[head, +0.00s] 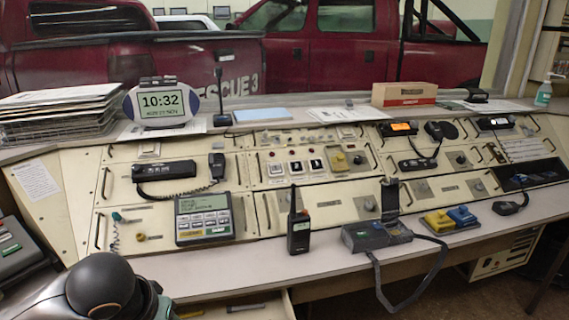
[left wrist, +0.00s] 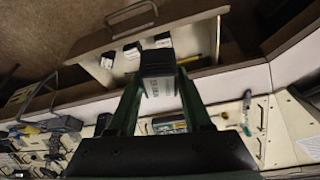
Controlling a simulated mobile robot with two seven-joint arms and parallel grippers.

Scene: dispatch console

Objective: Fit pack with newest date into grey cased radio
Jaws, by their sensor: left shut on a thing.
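My left gripper (left wrist: 158,88) is shut on a dark pack (left wrist: 157,64) with a white printed label, held above the open drawer's front area. The label's date is too small to read. In the head view my left arm shows at lower left, but its gripper is out of frame. A grey cased unit with a strap (head: 372,238), apparently the radio, lies on the desk right of centre; it also shows in the left wrist view (left wrist: 64,123). A black handheld radio (head: 299,235) stands upright to its left. My right gripper is not in view.
The open drawer (left wrist: 92,66) holds several labelled dark packs (left wrist: 132,49) and a yellow pencil-like item (left wrist: 188,59). The strap (head: 410,287) hangs over the desk edge. Yellow and blue units (head: 450,219) sit right of the grey unit. Desk left of the handheld radio is clear.

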